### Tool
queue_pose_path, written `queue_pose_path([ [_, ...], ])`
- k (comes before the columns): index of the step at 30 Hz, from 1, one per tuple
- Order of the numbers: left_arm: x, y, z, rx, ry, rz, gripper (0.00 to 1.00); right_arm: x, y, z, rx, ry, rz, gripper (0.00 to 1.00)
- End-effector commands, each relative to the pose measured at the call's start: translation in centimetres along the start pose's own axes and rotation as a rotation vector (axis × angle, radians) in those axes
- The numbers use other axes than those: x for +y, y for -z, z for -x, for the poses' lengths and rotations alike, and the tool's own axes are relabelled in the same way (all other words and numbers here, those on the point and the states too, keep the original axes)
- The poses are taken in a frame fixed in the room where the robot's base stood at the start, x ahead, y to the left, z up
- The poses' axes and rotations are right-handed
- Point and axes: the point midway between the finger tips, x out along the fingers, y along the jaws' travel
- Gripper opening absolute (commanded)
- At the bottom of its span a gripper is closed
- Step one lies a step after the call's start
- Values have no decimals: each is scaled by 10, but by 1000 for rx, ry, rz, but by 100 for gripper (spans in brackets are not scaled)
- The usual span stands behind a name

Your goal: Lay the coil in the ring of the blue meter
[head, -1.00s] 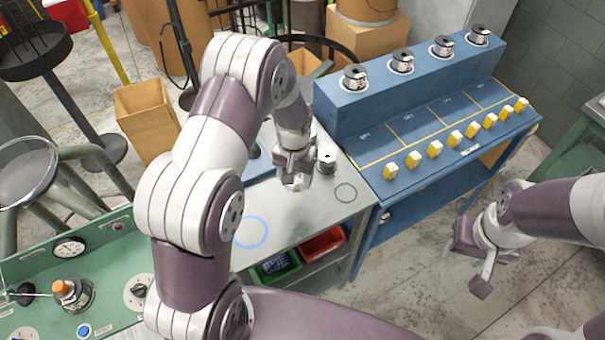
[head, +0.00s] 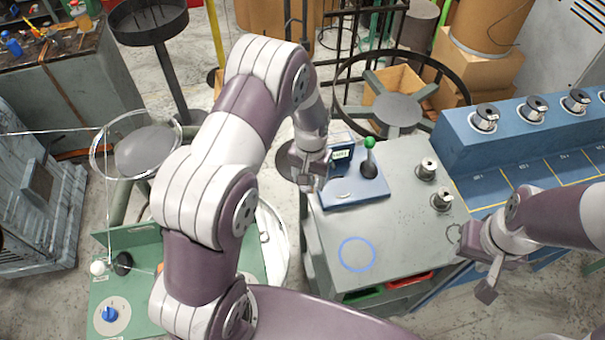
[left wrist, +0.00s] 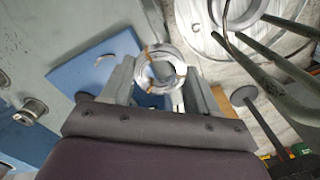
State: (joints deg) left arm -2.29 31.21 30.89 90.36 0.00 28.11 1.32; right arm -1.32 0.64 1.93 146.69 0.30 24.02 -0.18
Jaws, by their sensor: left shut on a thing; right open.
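The coil (left wrist: 161,69) is a silvery ring with copper-coloured ties. In the left wrist view it sits between the two fingers of my left gripper (head: 306,182), which is shut on it. The blue meter (head: 358,188) stands on the grey bench, with a small display and a green-knobbed lever. My left gripper is at the meter's left edge in the head view. The blue plate also shows in the left wrist view (left wrist: 90,72), left of the coil, with a pale arc on it, partly hidden by a finger. My right gripper (head: 478,270) is open and empty at the bench's right.
Two spools (head: 442,198) stand on the grey bench (head: 400,215) right of the meter. A blue circle (head: 357,254) is marked on its front. A blue rack (head: 465,150) with several spools is at right. A green panel (head: 130,275) is at lower left.

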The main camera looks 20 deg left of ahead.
Motion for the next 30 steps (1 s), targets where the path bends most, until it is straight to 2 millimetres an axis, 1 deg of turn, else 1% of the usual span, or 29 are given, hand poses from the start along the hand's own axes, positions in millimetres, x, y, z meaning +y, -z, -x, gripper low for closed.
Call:
queue_pose_path([
  [1, 8, 5, 10, -1, 0, -2, 22, 0, 2, 15, 1, 0, 0, 43],
  [7, 36, 27, 17, 0, 1, 50, 22, 0, 4, 35, 1, 0, 0, 43],
  [13, 62, 50, 25, 6, -1, 176, 22, 0, 6, 50, 1, 0, 0, 43],
  [16, 68, 57, 26, 10, -2, 246, 22, 0, 6, 51, 1, 0, 0, 43],
  [20, 69, 59, 22, 9, -2, 287, 22, 0, 6, 47, 1, 0, 0, 43],
  [23, 69, 59, 14, 9, -2, 287, 22, 0, 5, 41, 1, 0, 0, 43],
  [30, 69, 60, -15, 10, -2, 286, 22, 0, 3, 21, 1, 0, 0, 43],
])
